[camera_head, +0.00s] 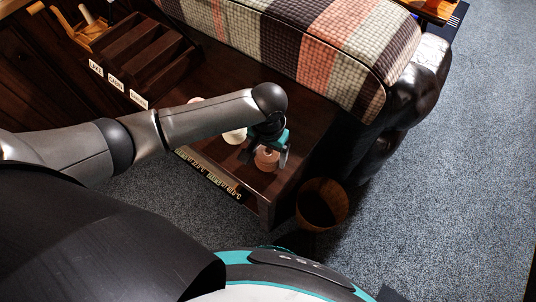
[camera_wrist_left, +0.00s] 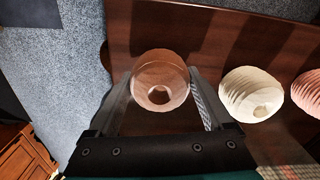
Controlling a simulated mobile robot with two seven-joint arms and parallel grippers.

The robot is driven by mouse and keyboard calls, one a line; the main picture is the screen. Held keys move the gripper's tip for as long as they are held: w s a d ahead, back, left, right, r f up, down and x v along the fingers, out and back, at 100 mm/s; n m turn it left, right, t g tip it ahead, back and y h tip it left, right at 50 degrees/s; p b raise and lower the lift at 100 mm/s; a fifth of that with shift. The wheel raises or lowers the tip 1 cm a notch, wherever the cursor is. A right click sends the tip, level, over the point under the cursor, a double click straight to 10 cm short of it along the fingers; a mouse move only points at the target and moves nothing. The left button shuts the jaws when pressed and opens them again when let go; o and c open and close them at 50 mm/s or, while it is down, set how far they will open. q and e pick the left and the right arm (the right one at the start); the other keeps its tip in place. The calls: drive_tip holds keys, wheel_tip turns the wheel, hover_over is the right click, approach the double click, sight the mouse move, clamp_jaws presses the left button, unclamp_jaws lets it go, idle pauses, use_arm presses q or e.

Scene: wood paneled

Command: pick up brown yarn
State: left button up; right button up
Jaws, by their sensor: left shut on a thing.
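The brown yarn (camera_head: 266,160) is a brownish-pink ball at the right end of the dark wooden shelf. My left gripper (camera_head: 268,155) is around it, with a finger on each side. In the left wrist view the brown yarn (camera_wrist_left: 158,72) sits between the two fingers of my left gripper (camera_wrist_left: 162,85), which is shut on it. I cannot tell whether the yarn still touches the shelf. My right gripper is not in view.
A cream yarn ball (camera_head: 235,136) lies just left of the brown one, and a pink ball (camera_wrist_left: 309,92) lies beyond it. A wooden bucket (camera_head: 342,205) stands on the carpet. A patchwork cushion (camera_head: 300,45) and a labelled compartment box (camera_head: 135,62) are behind.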

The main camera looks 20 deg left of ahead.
sight(268, 151)
use_arm(q)
drive_tip(key=shift+c, duration=1.1)
drive_tip(key=shift+r, duration=0.1)
wheel_tip(268, 151, up, 20)
drive_tip(key=p, duration=0.6)
